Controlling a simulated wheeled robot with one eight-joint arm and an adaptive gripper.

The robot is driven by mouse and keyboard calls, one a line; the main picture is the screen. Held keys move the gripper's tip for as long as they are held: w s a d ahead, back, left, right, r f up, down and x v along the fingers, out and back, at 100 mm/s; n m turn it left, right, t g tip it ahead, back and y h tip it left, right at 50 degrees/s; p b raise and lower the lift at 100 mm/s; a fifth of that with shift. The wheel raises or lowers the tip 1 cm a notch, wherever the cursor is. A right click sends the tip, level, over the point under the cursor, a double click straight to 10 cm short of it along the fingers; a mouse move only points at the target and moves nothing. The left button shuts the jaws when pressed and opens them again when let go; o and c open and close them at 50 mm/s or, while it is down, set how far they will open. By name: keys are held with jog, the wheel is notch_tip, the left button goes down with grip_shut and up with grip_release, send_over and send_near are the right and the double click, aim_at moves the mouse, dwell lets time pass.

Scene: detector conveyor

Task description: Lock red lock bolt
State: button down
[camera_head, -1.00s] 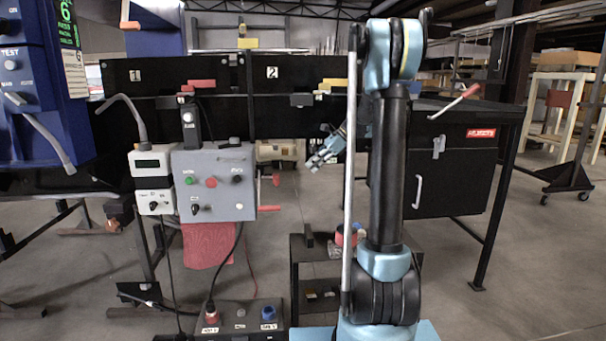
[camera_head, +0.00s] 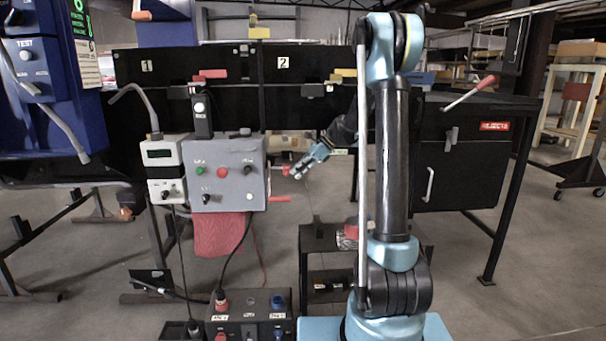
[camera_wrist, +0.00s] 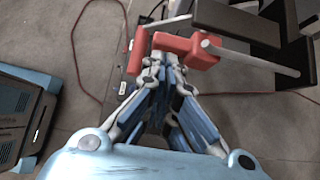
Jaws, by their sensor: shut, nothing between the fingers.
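A red lock bolt with an L-shaped handle (camera_wrist: 184,46) and a grey rod (camera_wrist: 210,42) shows at the top centre of the wrist view. In the head view a small red part (camera_head: 285,170), apparently the same bolt, shows at the right side of the grey control box (camera_head: 240,187). My gripper (camera_head: 294,174) is shut and empty right beside it. In the wrist view my fingertips (camera_wrist: 160,66) meet at the handle's near side and overlap it in the picture. I cannot tell whether they touch it.
A black frame (camera_wrist: 240,22) stands beyond the bolt in the wrist view. A blue-edged case (camera_wrist: 25,115) is at left. A black low shelf (camera_head: 325,240) stands below my arm. A red cable crosses the floor.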

jog(key=shift+a, duration=0.1)
jog(key=shift+s+a, duration=0.1)
jog(key=shift+a, duration=1.4)
jog(key=d+f+v, duration=0.2)
jog(key=v, duration=1.1)
jog(key=shift+f, duration=0.1)
